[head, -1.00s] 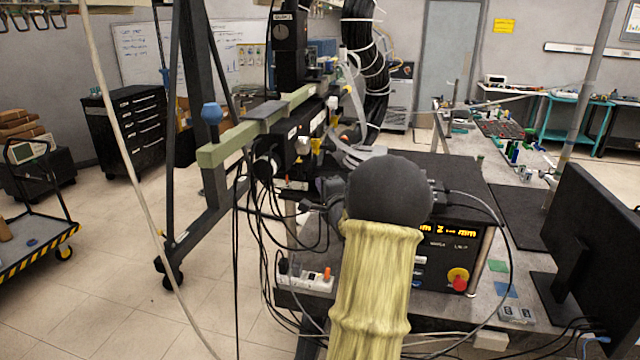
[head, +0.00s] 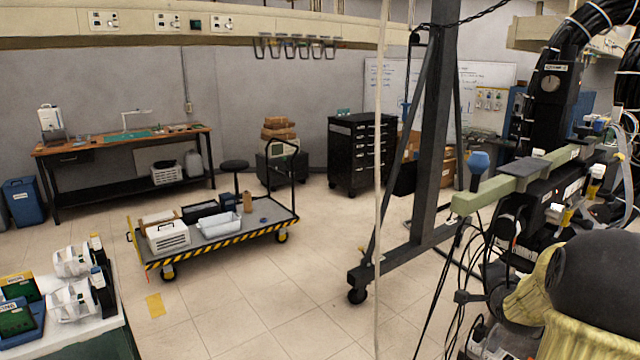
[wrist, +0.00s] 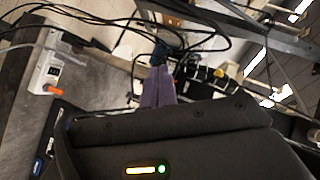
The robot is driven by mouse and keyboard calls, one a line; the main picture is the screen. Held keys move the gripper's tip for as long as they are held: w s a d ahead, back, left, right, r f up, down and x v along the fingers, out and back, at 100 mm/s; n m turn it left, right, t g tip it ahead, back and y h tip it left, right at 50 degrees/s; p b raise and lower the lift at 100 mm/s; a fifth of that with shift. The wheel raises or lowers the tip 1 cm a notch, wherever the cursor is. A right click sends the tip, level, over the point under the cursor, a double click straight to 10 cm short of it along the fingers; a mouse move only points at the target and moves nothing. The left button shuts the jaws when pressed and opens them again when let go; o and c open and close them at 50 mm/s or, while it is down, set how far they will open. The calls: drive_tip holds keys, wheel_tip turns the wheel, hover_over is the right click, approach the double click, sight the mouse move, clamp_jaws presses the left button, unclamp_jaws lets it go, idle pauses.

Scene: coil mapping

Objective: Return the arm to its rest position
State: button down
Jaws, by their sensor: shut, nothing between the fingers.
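My gripper (wrist: 159,70) shows in the wrist view as purple fingers close together beyond a dark housing with a small lit strip. It is shut, with nothing visible between the fingers. Dark cables hang close to the fingertips. In the head view, my arm (head: 598,285), with a dark round joint and a pale yellow sleeve, is at the lower right edge. It is folded close to the camera and partly cut off. The gripper itself is not visible in the head view.
A green-beamed rig (head: 515,180) with hanging cables stands beside my arm. A dark gantry post (head: 432,130) is left of it. A loaded cart (head: 255,235) and a drawer cabinet (head: 352,155) stand further off. Open floor lies between. A power strip (wrist: 48,68) shows in the wrist view.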

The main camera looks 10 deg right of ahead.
drive_tip(key=s+a+f+n+g+y, duration=0.1)
drive_tip(key=a+f+n+g, duration=0.15)
drive_tip(key=a, duration=0.35)
drive_tip(key=s+a+f+n+g+y, duration=0.1)
drive_tip(key=a+f+n, duration=0.15)
drive_tip(key=a, duration=0.45)
drive_tip(key=s+a+f+n+g+y, duration=0.1)
drive_tip(key=s+a+f+n+g, duration=0.2)
drive_tip(key=s+a+n, duration=0.3)
drive_tip(key=s+a+f+n+g+y, duration=0.2)
drive_tip(key=s+a+n, duration=0.4)
drive_tip(key=s+a, duration=0.5)
drive_tip(key=a+f+g, duration=0.1)
drive_tip(key=a, duration=0.2)
drive_tip(key=shift+s+a+n+g+y, duration=0.3)
drive_tip(key=shift+a+n+g, duration=0.05)
drive_tip(key=shift+n, duration=0.05)
